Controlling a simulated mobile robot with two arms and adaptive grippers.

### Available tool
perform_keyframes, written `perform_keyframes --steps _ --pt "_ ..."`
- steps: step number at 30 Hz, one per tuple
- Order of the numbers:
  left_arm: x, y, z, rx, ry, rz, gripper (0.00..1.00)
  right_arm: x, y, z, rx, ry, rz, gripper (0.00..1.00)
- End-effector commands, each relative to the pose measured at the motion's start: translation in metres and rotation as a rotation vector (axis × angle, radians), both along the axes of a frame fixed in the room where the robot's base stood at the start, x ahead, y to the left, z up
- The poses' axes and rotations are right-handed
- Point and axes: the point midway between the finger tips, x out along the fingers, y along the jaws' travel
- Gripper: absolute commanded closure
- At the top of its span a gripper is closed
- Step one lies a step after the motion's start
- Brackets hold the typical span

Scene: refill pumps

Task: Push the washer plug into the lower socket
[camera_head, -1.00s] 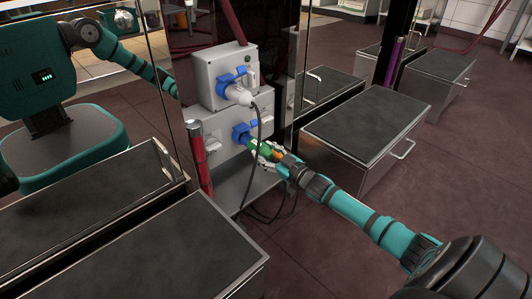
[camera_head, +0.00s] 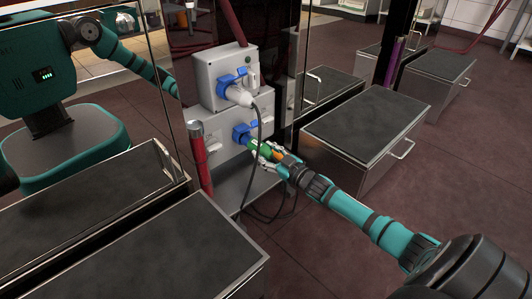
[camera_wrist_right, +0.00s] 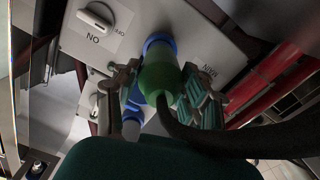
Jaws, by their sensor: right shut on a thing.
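The washer plug is green, with a dark cable at its rear, and shows in the right wrist view (camera_wrist_right: 160,82). My right gripper (camera_head: 270,153) is shut on the plug and holds it in front of the blue lower socket (camera_head: 242,133). In the right wrist view the fingers (camera_wrist_right: 165,95) lie on both sides of the green body. The plug's front end meets the blue collar (camera_wrist_right: 158,42) of the socket; how deep it sits I cannot tell. My left gripper is not in view.
A white plug (camera_head: 238,95) sits in the blue upper socket (camera_head: 229,78), its cable hanging down past the lower box. A rotary switch (camera_wrist_right: 96,17) is on the box. A red post (camera_head: 198,158) stands at left. Dark-topped cabinets (camera_head: 366,118) flank the boxes.

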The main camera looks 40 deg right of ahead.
Motion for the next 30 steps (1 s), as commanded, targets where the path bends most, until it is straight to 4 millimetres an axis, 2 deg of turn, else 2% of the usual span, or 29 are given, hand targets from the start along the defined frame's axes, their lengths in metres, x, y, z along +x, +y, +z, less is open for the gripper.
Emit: perform_keyframes --steps 7,30 --pt "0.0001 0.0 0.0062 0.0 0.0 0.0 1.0 0.0004 0.0002 0.0021 0.0 -0.002 0.001 1.0" --pt "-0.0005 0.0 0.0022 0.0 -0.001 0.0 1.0 0.0094 0.0013 0.0007 0.001 -0.002 0.001 1.0"
